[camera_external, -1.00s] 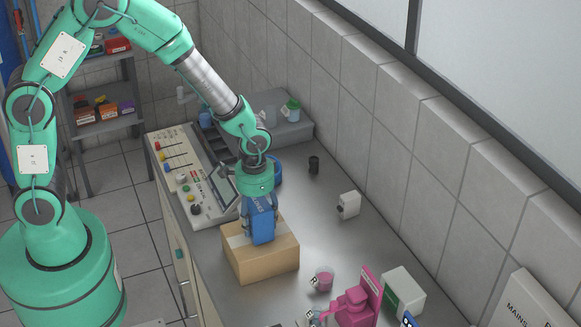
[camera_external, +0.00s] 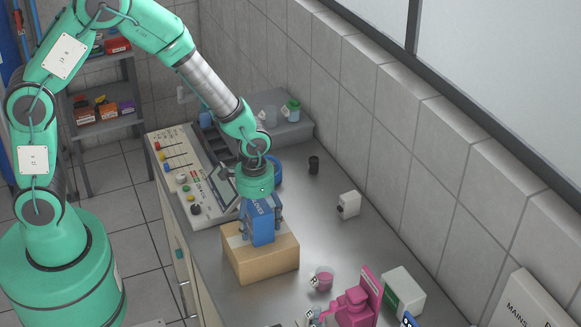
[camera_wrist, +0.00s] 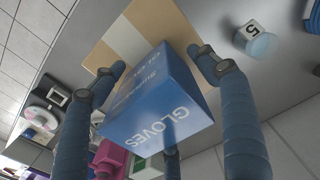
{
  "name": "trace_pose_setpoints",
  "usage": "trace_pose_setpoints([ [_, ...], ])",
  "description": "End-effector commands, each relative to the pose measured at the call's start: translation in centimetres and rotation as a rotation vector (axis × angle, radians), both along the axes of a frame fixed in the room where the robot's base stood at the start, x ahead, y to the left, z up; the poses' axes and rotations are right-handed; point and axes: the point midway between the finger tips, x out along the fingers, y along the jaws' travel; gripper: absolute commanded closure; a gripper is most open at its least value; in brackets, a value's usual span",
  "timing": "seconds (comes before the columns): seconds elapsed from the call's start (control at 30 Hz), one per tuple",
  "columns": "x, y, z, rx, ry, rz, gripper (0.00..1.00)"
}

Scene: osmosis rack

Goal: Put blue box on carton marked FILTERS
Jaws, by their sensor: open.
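The blue box (camera_external: 259,223), lettered GLOVES in the wrist view (camera_wrist: 160,98), stands upright on top of a brown cardboard carton (camera_external: 262,259). The carton also shows behind it in the wrist view (camera_wrist: 125,40). No FILTERS marking is readable on the carton's visible faces. My gripper (camera_external: 260,213) is directly above the blue box, pointing down, with its blue fingers around the upper part of the box. In the wrist view the fingers (camera_wrist: 160,72) are spread, with the box between them.
The carton is on a grey bench (camera_external: 335,235). A control panel (camera_external: 185,175) is at its left, a small white box (camera_external: 349,204) to the right. A tiled wall bounds the right.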

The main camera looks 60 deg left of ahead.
Motion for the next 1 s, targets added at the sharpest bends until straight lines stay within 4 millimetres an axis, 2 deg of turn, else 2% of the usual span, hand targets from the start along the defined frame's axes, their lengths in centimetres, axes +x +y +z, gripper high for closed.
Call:
trace_pose_setpoints([
  [0.27, 0.1, 0.0, 1.9, 0.0, -0.002, 0.0, 0.26],
  [0.7, 0.0, 0.0, 8.9, 0.0, -0.003, 0.0, 0.26],
  [1.0, 0.0, 0.0, 11.9, 0.0, 0.0, 0.0, 0.26],
])
